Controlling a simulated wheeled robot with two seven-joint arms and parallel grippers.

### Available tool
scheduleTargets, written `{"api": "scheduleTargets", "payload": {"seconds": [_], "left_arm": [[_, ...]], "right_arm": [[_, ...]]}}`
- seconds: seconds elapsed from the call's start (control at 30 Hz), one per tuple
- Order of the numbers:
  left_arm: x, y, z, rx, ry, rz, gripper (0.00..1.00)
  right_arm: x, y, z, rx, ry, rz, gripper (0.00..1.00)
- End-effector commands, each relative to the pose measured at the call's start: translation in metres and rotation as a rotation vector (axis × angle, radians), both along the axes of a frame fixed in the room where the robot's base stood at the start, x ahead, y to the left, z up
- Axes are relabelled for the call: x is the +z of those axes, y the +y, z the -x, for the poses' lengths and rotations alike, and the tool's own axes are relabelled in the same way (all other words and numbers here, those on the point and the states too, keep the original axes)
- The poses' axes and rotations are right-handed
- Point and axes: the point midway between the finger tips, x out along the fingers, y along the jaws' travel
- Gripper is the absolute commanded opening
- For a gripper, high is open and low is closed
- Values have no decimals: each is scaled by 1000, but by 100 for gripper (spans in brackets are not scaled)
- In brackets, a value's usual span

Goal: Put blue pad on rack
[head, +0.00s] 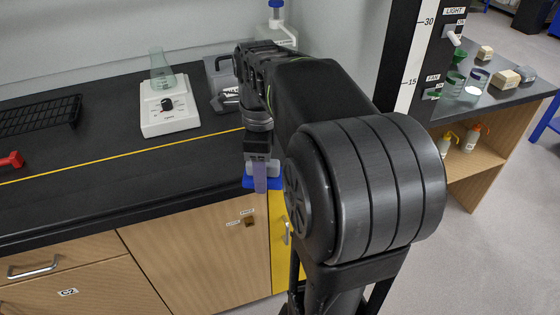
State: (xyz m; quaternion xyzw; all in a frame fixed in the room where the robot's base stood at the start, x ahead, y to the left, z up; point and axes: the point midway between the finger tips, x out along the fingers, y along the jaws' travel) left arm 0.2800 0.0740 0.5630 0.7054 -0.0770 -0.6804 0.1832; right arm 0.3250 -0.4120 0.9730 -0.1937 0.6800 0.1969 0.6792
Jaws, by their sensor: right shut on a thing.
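My right gripper (262,178) points down at the front edge of the black bench, right of the picture's middle-left. It is shut on the blue pad (247,184), which shows as a flat blue piece on either side of the fingers. The fingers hide much of the pad, and I cannot tell whether it touches the bench edge. A black slatted rack (40,115) lies on the bench at the far left, well away from the gripper, with nothing visible on it. My left gripper is not in view.
A white hotplate (170,115) with a green-tinted flask (161,72) stands between rack and gripper. A grey device (222,82) and blue-capped bottle (283,36) stand behind my arm. A red object (12,160) lies far left. The front bench strip is clear. Glassware stands on the right table (510,105).

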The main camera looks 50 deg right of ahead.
Motion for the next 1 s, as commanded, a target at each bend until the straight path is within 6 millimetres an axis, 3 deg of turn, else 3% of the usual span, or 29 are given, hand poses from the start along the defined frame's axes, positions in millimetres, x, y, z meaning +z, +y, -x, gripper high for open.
{"api": "scheduleTargets", "payload": {"seconds": [0.27, 0.47, 0.8, 1.0], "left_arm": [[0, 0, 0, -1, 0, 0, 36], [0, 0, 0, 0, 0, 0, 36], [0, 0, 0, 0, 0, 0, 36], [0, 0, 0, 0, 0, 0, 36]], "right_arm": [[-24, 60, -37, 457, 2, -8, 5], [-45, 119, -71, 906, -2, -13, 5], [-94, 261, -155, 1943, -24, -10, 5], [-120, 323, -190, 2414, -11, -3, 5]]}}
